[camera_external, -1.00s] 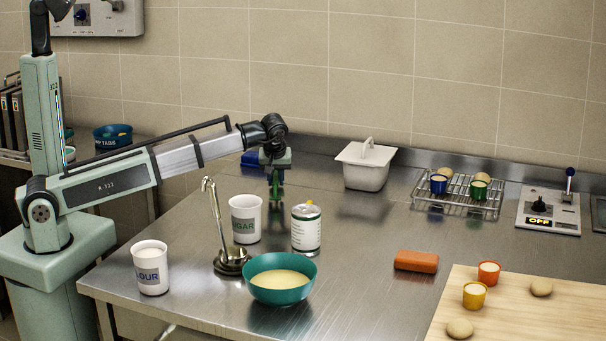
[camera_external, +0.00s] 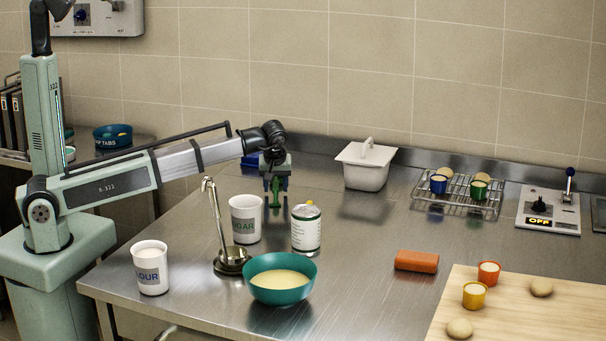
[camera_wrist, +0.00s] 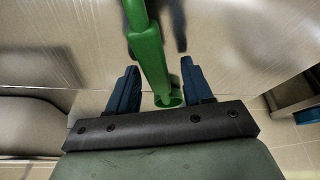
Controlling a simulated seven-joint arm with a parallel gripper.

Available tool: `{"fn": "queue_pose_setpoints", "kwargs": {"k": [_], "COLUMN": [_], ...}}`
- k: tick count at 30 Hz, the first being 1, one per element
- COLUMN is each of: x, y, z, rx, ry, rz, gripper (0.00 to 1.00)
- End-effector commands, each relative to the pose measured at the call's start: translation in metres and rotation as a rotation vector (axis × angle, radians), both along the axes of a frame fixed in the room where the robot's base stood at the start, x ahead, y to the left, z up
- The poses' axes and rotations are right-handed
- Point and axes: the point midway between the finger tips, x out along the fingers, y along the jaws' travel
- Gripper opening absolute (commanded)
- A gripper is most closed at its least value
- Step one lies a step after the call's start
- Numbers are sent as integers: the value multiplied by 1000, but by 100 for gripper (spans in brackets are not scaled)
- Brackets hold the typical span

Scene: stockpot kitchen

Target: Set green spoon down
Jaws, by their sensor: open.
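The green spoon (camera_wrist: 150,62) stands between the two blue fingers in the wrist view, with a gap on each side of it. In the external view the green spoon (camera_external: 275,190) shows as a narrow green upright piece below my wrist. My gripper (camera_external: 275,200) is open around the spoon, over the back left part of the steel table, behind the sugar cup. In the wrist view my gripper (camera_wrist: 160,85) has its fingers wide apart. The spoon's lower end is partly hidden behind the sugar cup, so I cannot tell exactly what it rests on.
The sugar cup (camera_external: 246,218), a can (camera_external: 306,230), a ladle (camera_external: 218,228), a teal bowl (camera_external: 284,292) and a flour cup (camera_external: 150,268) stand in front. The table's middle (camera_external: 370,220) is clear.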

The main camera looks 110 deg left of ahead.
Motion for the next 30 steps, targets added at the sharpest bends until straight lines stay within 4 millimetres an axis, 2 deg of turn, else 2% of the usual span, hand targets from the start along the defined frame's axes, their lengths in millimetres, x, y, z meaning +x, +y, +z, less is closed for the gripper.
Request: {"fn": "queue_pose_setpoints", "kwargs": {"k": [8,21,30], "x": [2,13,17], "y": [-3,-29,-41], "z": [13,82,110], "rx": [2,2,0], "ry": [-1,-2,0], "rz": [-1,-1,0], "gripper": [51,51,51]}}
